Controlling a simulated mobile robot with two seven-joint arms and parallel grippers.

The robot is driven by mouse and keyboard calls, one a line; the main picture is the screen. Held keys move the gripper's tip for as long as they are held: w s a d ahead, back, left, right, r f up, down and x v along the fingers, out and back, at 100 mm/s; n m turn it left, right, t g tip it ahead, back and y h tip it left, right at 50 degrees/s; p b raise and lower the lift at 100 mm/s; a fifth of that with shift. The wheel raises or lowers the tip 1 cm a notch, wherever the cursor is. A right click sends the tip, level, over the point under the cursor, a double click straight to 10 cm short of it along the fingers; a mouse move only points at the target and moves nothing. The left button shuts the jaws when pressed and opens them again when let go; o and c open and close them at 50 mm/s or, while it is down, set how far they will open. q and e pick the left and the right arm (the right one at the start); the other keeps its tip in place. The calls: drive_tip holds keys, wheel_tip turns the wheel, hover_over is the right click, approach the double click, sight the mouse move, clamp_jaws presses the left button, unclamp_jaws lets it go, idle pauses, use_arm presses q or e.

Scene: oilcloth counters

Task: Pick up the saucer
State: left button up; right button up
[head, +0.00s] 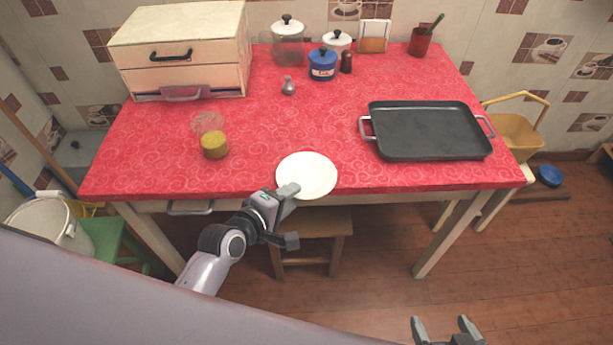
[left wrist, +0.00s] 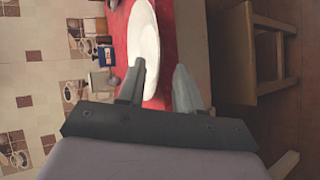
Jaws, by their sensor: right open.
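The white saucer (head: 310,172) lies at the front edge of the red-covered table and appears to overhang it slightly. In the left wrist view the saucer (left wrist: 147,42) shows as a pale narrow oval beyond the fingers. My left gripper (head: 292,214) is open at the table's front edge. One finger overlaps the saucer's near rim in the picture; the other is lower, in front of the edge. I cannot tell whether a finger touches the saucer. The gripper also shows in the left wrist view (left wrist: 160,82). My right gripper (head: 445,325) is open and empty, low over the floor.
A black tray (head: 428,130) lies to the right and a yellow-topped jar (head: 214,145) to the left. A wooden drawer box (head: 180,50), a blue canister (head: 322,64) and other jars stand behind. A stool (head: 315,228) is below the table. The red cloth around the saucer is clear.

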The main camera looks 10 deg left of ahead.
use_arm(q)
clamp_jaws()
drive_tip(key=shift+r, duration=0.15)
